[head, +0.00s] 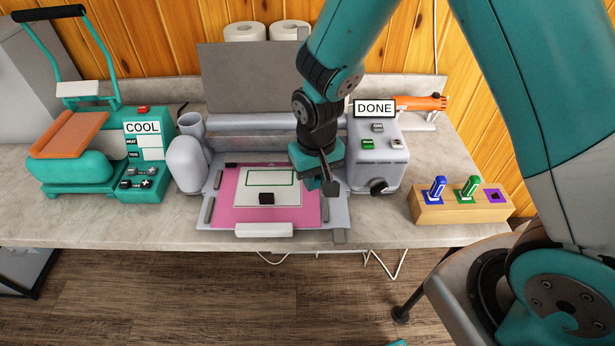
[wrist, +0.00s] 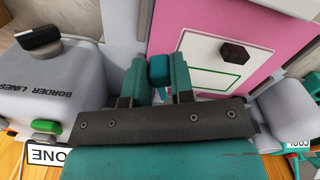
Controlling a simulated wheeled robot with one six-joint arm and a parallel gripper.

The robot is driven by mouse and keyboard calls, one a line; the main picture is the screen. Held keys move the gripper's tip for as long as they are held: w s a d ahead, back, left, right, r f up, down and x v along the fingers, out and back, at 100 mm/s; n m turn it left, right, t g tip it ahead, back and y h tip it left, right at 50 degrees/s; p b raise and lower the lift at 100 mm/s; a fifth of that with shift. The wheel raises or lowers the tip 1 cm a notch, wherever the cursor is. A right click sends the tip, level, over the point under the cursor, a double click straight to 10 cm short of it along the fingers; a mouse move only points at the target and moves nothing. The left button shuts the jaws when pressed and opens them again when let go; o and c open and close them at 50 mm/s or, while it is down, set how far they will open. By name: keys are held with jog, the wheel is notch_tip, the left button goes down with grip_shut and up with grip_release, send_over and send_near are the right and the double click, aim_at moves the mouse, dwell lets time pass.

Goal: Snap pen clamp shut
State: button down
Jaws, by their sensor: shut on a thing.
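My gripper (head: 311,184) reaches down over the right side of the cutting machine (head: 220,192). In the wrist view its two teal fingers (wrist: 159,66) are closed on the sides of a small teal piece (wrist: 159,72), which appears to be the pen clamp. My arm and gripper hide the clamp in the head view. I cannot tell whether the clamp is open or shut, or whether a pen sits in it. A white sheet (head: 253,178) with a green outline lies on the pink mat (head: 230,208), and a small black block (head: 266,198) rests on the sheet.
A control box with a DONE display (head: 374,108) stands right of the mat. A wooden stand (head: 433,211) at the right holds a blue pen (head: 435,189) and a green pen (head: 468,188); its purple slot (head: 494,196) is empty. A teal heat press (head: 75,165) stands left.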

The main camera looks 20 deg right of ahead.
jog(key=d+n, duration=0.1)
jog(key=n, duration=0.1)
jog(key=d+n, duration=0.1)
jog(key=n, duration=0.1)
jog(key=shift+w+d+n, duration=0.15)
jog(key=shift+w+n, duration=0.05)
jog(key=shift+n, duration=0.1)
jog(key=shift+w+d+n, duration=0.25)
jog(key=shift+d+n, duration=0.2)
jog(key=shift+n, duration=0.65)
jog(key=shift+w+d+n, duration=0.25)
jog(key=shift+d+n, duration=0.2)
jog(key=shift+n, duration=0.65)
jog(key=c, duration=1)
grip_release()
jog(key=shift+r, duration=0.1)
notch_tip(320, 180, up, 17)
jog(key=b, duration=0.1)
jog(key=shift+r, duration=0.2)
